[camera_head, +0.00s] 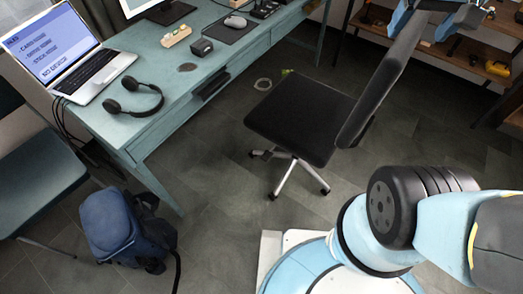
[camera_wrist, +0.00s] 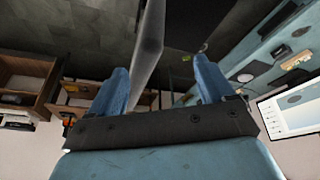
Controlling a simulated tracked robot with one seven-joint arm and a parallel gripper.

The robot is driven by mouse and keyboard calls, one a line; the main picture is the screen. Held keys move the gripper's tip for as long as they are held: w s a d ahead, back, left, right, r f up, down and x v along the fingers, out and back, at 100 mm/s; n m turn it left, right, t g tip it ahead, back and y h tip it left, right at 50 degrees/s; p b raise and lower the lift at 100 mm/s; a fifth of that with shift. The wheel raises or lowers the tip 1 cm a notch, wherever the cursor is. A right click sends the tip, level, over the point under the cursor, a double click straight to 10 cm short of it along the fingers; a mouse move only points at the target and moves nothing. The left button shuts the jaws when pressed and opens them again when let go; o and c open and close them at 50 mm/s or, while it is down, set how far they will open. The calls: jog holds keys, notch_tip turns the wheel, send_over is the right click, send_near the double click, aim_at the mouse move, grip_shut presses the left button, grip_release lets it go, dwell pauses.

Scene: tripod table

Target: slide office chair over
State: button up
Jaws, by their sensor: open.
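The office chair has a black seat (camera_head: 302,116), a dark backrest (camera_head: 385,85) and pale metal legs. It stands on the floor beside the desk, its backrest toward the right. My gripper (camera_head: 424,20) is at the top of the backrest, at the upper right of the head view. In the wrist view my gripper (camera_wrist: 162,66) is open, with one blue finger on either side of the backrest (camera_wrist: 148,45). The backrest appears nearer the left finger. I cannot tell whether either finger touches it.
A blue-green desk (camera_head: 228,62) holds a laptop (camera_head: 85,70), headphones (camera_head: 133,97) and small items. A blue backpack (camera_head: 110,225) lies on the floor near another chair (camera_head: 40,180). Wooden shelves (camera_head: 480,62) stand at upper right. Floor around the chair's legs is mostly clear.

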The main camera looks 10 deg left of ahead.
jog(key=w+a+f+g+h, duration=0.2)
jog(key=w+a+f+g, duration=0.1)
jog(key=w+f, duration=0.35)
jog(key=n+t+h, duration=0.4)
jog(key=n+h, duration=0.1)
jog(key=h, duration=0.5)
send_over(268, 139)
jog(key=s+d, duration=0.4)
notch_tip(268, 139, down, 30)
jog(key=s+a+f+n+t, duration=0.1)
jog(key=a+f+n+t, duration=0.15)
jog(key=f, duration=0.35)
jog(key=s+a+f+n+t, duration=0.1)
jog(key=a+f+t, duration=0.15)
jog(key=f, duration=0.35)
jog(key=s+a+f+n+t+y, duration=0.1)
jog(key=s+f+n+t+y, duration=0.2)
jog(key=f, duration=0.6)
jog(key=s+a+f+n+t+y, duration=0.1)
jog(key=s+f+n+t+y, duration=0.2)
jog(key=f, duration=0.5)
jog(key=shift+f+t+y, duration=0.4)
jog(key=shift+t+y, duration=0.2)
jog(key=shift+y, duration=0.3)
jog(key=shift+w+n, duration=0.1)
jog(key=shift+n, duration=0.15)
jog(key=x, duration=1.3)
jog(key=shift+w+d, duration=0.1)
jog(key=shift+w, duration=0.25)
jog(key=shift+c, duration=0.2)
